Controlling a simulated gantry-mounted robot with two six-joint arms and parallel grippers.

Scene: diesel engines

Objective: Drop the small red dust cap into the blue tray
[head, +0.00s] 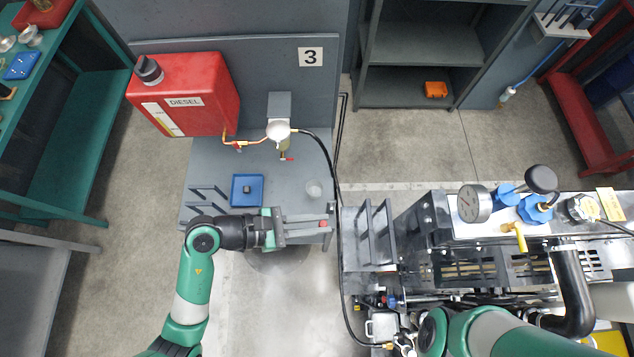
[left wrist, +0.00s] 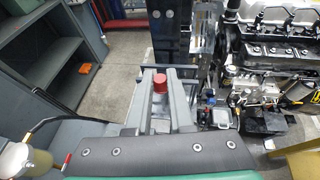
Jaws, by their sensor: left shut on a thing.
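The small red dust cap (head: 323,224) is between the fingertips of my left gripper (head: 322,229), which is shut on it. In the left wrist view the red cap (left wrist: 160,83) sits upright between the two grey fingers (left wrist: 160,90). The blue tray (head: 237,201) lies on the grey bench, behind and left of the cap in the head view. A small dark thing lies in the tray. The tray does not show in the left wrist view. My right arm shows at the bottom right of the head view, but I cannot make out its gripper.
A clear cup (head: 314,189) stands right of the tray. The engine (head: 480,240) fills the right side.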

